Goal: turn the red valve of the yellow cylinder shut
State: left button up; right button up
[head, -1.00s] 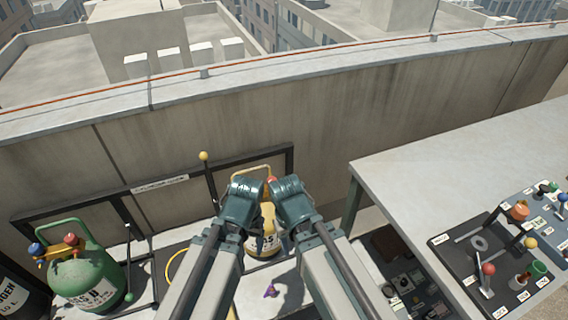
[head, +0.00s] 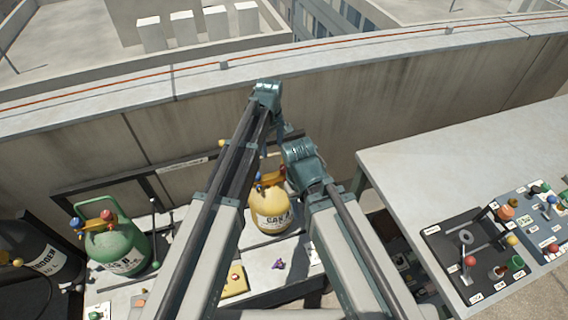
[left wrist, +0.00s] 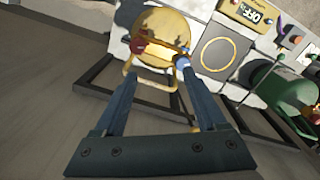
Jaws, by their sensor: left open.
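My left gripper (left wrist: 159,74) is open and empty. Its two fingers point at the cylinder's top, with the tips close to the two valves; I cannot tell if they touch. The right arm's upper part shows beside the cylinder, but its gripper is hidden.
A green cylinder (head: 121,246) with red and blue valves and a dark cylinder (head: 38,262) stand at the left. A dark frame and the parapet wall (head: 400,120) are behind. A table (head: 410,175) with a control panel is at the right.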

pick_arm(q)
jog(key=n, duration=0.2)
send_over(284, 169)
jog(key=w, duration=0.1)
jog(key=shift+w, duration=0.1)
jog(key=shift+f, duration=0.1)
notch_tip(284, 169, down, 14)
jog(key=b, duration=1.4)
jog(key=shift+r, duration=0.2)
grip_shut()
